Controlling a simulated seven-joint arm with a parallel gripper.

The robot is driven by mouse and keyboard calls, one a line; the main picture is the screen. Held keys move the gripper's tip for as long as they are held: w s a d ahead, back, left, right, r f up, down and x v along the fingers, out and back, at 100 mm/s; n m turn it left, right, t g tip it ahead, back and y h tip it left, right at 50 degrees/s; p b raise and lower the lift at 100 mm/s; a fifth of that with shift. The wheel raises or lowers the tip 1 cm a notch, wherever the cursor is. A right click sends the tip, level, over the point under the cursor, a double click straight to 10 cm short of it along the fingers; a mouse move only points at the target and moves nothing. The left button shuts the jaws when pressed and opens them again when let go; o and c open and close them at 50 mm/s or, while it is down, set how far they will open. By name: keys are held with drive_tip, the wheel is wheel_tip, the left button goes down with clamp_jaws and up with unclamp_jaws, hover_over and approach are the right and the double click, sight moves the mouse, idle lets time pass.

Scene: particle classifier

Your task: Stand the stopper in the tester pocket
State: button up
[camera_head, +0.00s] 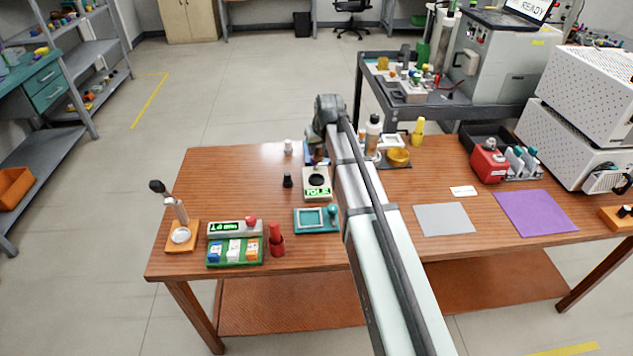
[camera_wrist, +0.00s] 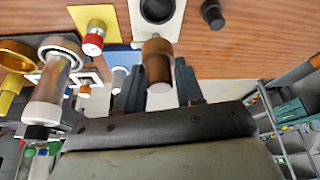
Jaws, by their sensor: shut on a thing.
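My gripper (camera_wrist: 159,88) is shut on a stopper (camera_wrist: 158,60), a brown cylinder with a paler end, which stands between the two dark fingers in the wrist view. In the head view my gripper (camera_head: 317,155) is partly hidden by my arm and the held piece is small. The tester (camera_head: 316,193), a pale block with a green lit display, lies just on the near side of the gripper. Its round dark pocket (camera_head: 316,180) looks empty; it also shows at the top edge of the wrist view (camera_wrist: 157,9). The stopper is outside the pocket.
A teal tray (camera_head: 316,219) lies in front. A dark-capped bottle (camera_head: 373,133) and yellow bowl (camera_head: 398,157) stand right of my arm. The left back tabletop is clear.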

sight(319, 161)
drive_tip(key=shift+w+a+r, duration=0.2)
drive_tip(key=shift+w+a, duration=0.15)
drive_tip(key=shift+a, duration=0.1)
drive_tip(key=shift+w+d+f, duration=0.1)
drive_tip(key=shift+f, duration=5)
drive_tip(key=o, duration=1.1)
drive_tip(key=shift+f, duration=0.1)
drive_tip(key=v, duration=1.2)
drive_tip(key=shift+d, duration=0.1)
